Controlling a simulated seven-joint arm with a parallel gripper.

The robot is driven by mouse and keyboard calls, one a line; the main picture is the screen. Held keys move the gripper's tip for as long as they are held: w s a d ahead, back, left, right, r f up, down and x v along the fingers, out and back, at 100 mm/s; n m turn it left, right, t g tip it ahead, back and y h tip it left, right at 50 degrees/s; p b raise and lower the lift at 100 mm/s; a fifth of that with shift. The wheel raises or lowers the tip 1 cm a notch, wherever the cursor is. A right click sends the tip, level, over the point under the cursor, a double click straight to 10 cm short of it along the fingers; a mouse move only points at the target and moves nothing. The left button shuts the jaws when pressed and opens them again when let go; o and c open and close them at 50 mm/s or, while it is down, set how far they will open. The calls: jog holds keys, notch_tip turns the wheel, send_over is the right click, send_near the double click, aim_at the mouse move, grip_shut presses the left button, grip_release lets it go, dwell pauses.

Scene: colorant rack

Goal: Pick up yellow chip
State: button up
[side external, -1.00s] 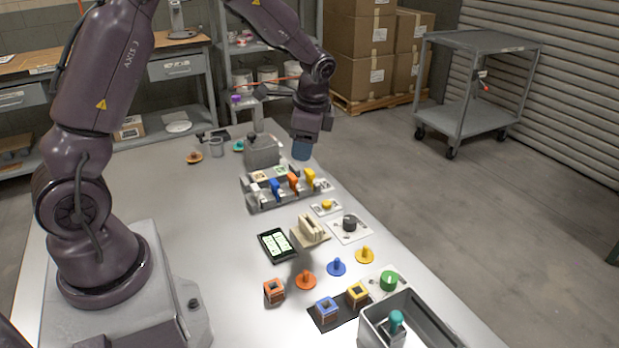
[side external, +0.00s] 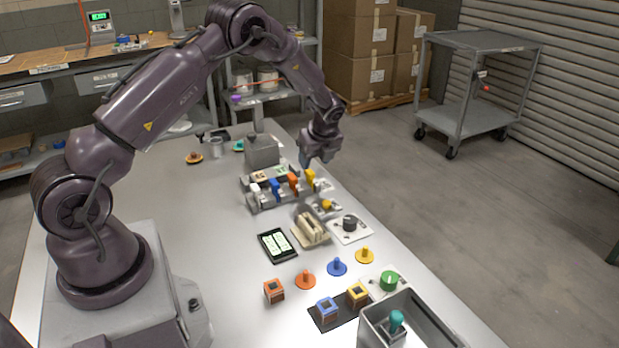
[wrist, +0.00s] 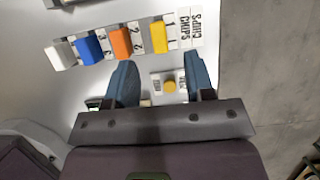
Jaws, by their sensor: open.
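The yellow chip (side external: 310,177) stands in the right end of a grey rack (side external: 262,203), beside the orange chip (side external: 293,182), blue chip (side external: 274,187) and white chip (side external: 255,190). The wrist view shows the yellow chip (wrist: 158,36) ahead of my fingers, next to a printed "CHIPS" label (wrist: 183,28). My gripper (side external: 306,160) is above the rack's right end in the side external view. In the wrist view, my gripper (wrist: 161,72) has its two blue fingers apart, with nothing held between them.
A small plate with a yellow knob (wrist: 170,86) shows between my fingers, lower down. A grey block (side external: 262,152) stands behind the rack. A beige slotted holder (side external: 311,230), a black-knobbed plate (side external: 350,224) and several coloured pegs and cubes lie nearer the camera.

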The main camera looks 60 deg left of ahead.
aim_at(310, 171)
jog(key=shift+x, duration=3.2)
jog(key=shift+a, duration=0.1)
jog(key=shift+c, duration=0.5)
jog(key=shift+r, duration=0.1)
grip_shut()
